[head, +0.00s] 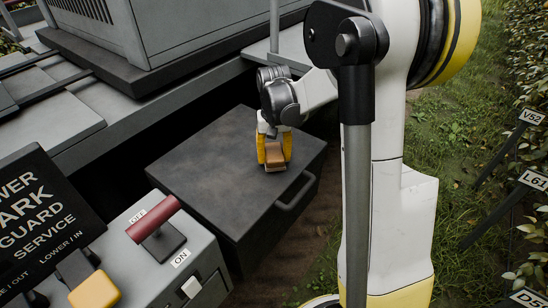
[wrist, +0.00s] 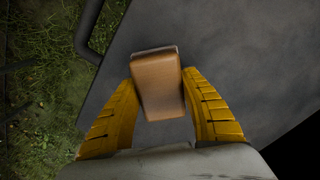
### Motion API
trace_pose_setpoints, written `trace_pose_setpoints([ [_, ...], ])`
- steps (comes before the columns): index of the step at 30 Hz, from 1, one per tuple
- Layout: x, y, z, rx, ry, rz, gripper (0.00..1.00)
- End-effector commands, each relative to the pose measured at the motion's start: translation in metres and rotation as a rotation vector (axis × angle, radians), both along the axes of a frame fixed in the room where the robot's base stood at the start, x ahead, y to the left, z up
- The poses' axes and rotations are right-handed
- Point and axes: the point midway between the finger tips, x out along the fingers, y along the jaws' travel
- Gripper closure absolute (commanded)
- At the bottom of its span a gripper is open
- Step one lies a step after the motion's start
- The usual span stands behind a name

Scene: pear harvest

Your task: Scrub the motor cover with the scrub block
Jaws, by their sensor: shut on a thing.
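The scrub block (head: 275,155) is a small brown block, held between the yellow fingers of my gripper (head: 274,163). In the wrist view the block (wrist: 158,84) sits between both fingertips, a little tilted, and sticks out past them. Below it is a dark grey, flat-topped box with a side handle, which looks like the motor cover (head: 210,150). My gripper points down over the right part of its top, near the handle (head: 297,191). The cover's top also fills much of the wrist view (wrist: 250,60). I cannot tell whether the block touches it.
A grey switch box with a red lever (head: 153,219) between OFF and ON labels stands at front left, beside a yellow-ended lever (head: 95,291). A large grey housing (head: 150,35) stands behind. Grass (head: 455,130) and a labelled hedge lie to the right.

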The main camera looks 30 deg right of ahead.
Motion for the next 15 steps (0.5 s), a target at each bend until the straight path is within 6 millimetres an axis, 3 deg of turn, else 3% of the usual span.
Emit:
trace_pose_setpoints([
  [1, 0.0, 0.001, 0.016, 0.0, 0.0, 0.001, 0.77],
  [15, 0.005, 0.002, 0.056, 0.0, 0.0, 0.004, 0.77],
])
